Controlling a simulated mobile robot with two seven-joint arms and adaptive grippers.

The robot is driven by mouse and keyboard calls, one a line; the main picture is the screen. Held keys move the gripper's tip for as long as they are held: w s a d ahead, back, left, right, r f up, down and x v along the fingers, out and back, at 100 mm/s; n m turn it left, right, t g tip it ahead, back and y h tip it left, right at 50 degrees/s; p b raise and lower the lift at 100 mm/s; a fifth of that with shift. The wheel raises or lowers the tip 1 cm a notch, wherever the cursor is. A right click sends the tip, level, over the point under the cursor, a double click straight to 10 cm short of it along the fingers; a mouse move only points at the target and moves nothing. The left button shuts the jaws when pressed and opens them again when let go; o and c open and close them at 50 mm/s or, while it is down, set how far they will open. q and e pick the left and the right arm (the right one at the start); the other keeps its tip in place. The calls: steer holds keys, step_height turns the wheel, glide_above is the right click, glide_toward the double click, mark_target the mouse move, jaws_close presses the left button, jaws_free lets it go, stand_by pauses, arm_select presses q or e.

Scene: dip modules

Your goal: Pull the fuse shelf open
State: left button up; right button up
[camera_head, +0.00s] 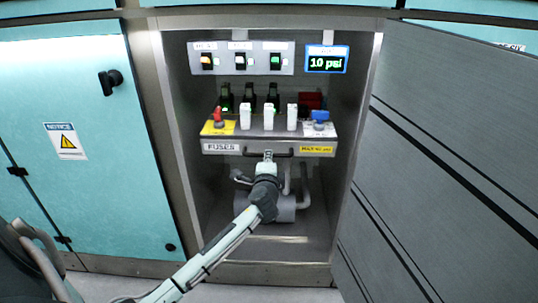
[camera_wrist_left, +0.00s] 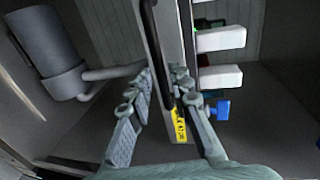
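The fuse shelf (camera_head: 236,149) is a grey shelf inside the open cabinet, with a "FUSES" label and a black bar handle (camera_head: 283,154) on its front. It carries white fuses (camera_head: 268,117), a red switch and a blue one. My left gripper (camera_head: 267,156) is at the handle. In the left wrist view, the left gripper's fingers (camera_wrist_left: 163,84) are spread apart, with the black handle (camera_wrist_left: 149,25) running between them and the shelf front close to one finger. I cannot tell whether either finger touches the handle. My right gripper is in neither view.
The grey cabinet door (camera_head: 445,150) stands open on the right. A teal closed door (camera_head: 100,200) is on the left. Grey pipes and a cylinder (camera_head: 285,208) sit below the shelf. Above are a switch panel (camera_head: 222,68) and a "10 psi" display (camera_head: 326,61).

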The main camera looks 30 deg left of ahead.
arm_select(q)
steer(key=shift+x, duration=2.05)
jaws_close()
